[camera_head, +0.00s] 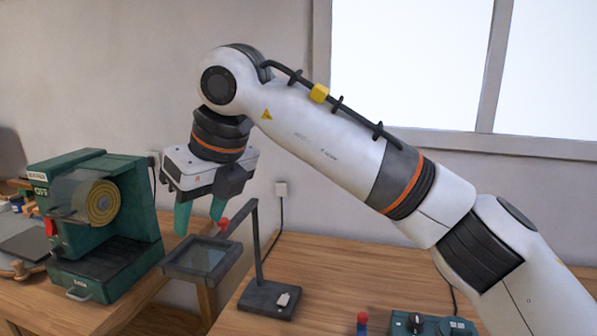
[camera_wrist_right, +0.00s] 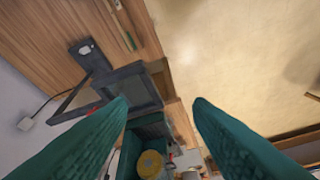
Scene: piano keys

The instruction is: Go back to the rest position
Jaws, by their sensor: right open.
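My right gripper (camera_head: 200,216) has green fingers and hangs pointing down at the end of the white and black right arm. It is open, with nothing between its fingers. In the head view it appears just above a dark square frame on a stand (camera_head: 203,258). In the right wrist view the two green fingers (camera_wrist_right: 160,108) are spread wide apart, and the dark frame (camera_wrist_right: 140,88) shows beyond them. I cannot tell whether the left finger touches it. My left gripper is not in view.
A green machine with a yellow disc (camera_head: 104,202) stands on the left wooden bench. A green control box (camera_head: 432,325) and a red-and-blue peg (camera_head: 362,322) are at the front of the right wooden table (camera_head: 335,275). The table's middle is clear. A window is behind.

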